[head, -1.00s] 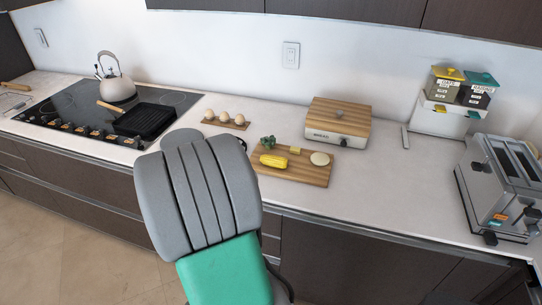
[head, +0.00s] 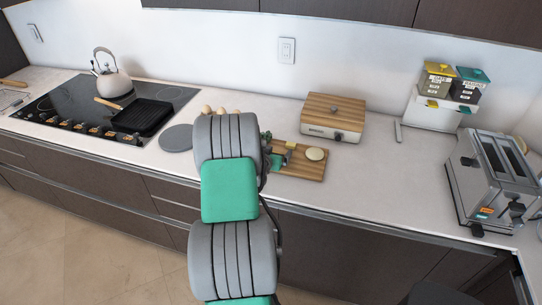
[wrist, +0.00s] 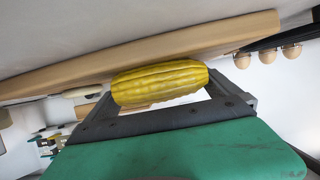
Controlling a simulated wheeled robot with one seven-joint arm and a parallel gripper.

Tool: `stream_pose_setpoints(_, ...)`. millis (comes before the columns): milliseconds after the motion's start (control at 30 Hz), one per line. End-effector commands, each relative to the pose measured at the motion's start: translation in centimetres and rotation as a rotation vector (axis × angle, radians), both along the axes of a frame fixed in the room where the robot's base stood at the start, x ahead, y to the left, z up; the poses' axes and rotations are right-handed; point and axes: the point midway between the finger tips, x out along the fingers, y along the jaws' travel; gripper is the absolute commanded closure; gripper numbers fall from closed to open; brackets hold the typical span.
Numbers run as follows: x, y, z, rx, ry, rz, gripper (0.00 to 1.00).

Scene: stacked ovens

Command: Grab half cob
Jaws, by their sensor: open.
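The half cob (wrist: 160,82) is a ribbed yellow piece lying on the wooden cutting board (head: 313,170). In the wrist view it lies crosswise at my gripper (wrist: 165,90), with an open finger near each of its ends. The jaws are open and not shut on it. The board also fills a slanted band in the wrist view (wrist: 60,75).
A pale round slice (head: 316,154) and green pieces share the board. A wooden-topped appliance (head: 334,117) stands behind it. Several eggs are partly hidden behind my arm. A round grey plate (head: 176,138) and the cooktop (head: 75,108) lie left; a toaster (head: 492,180) stands right.

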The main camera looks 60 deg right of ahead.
Motion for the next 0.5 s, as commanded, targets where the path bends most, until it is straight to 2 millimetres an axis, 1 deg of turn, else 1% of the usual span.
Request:
stream_pose_setpoints(67, 0.02, 0.03, -0.03, 0.0, 0.0, 0.0, 0.01)
stream_pose_setpoints(500, 0.03, 0.08, -0.02, 0.001, 0.0, 0.001, 0.37)
